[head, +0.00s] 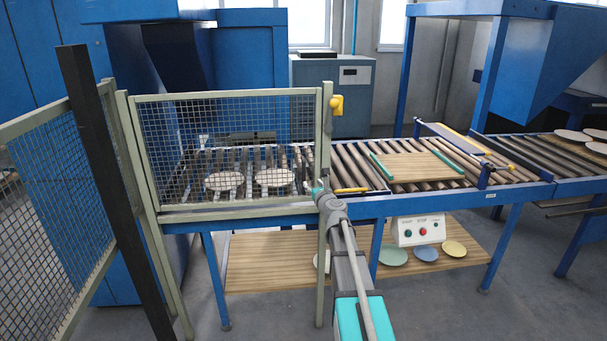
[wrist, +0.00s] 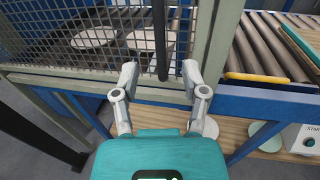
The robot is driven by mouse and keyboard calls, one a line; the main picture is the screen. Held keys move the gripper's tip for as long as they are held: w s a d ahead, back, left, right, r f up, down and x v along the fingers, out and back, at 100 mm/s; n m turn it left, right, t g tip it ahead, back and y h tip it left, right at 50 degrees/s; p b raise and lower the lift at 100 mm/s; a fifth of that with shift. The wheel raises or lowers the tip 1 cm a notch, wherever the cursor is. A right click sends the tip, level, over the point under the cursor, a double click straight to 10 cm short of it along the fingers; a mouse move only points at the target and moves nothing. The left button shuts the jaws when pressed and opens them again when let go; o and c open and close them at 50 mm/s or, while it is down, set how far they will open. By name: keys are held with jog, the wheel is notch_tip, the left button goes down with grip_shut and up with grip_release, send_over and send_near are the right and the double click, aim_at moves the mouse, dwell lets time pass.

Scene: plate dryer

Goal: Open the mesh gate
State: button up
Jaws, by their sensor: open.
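The mesh gate (head: 228,207) is a pale green-grey frame with wire mesh, upright in front of the roller conveyor, and looks closed against the post at its right. The mesh also shows in the wrist view (wrist: 60,45). A dark vertical bar handle (wrist: 160,40) stands in front of the mesh near the gate's right side. My gripper (wrist: 160,74) is open, with one finger on each side of the handle's lower end. I cannot tell whether either finger touches it. In the head view my gripper (head: 318,188) is at the gate's lower right corner.
A yellow fitting (head: 336,105) sits at the post's upper right. Plates (head: 224,181) lie on rollers behind the mesh. A wooden board (head: 415,167) rests on the conveyor at right. A control box (head: 418,230) hangs below. A dark post (head: 112,190) and mesh fence (head: 50,200) stand left.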

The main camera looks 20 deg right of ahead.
jog(key=w, duration=0.9)
jog(key=shift+w+d, duration=0.4)
grip_shut()
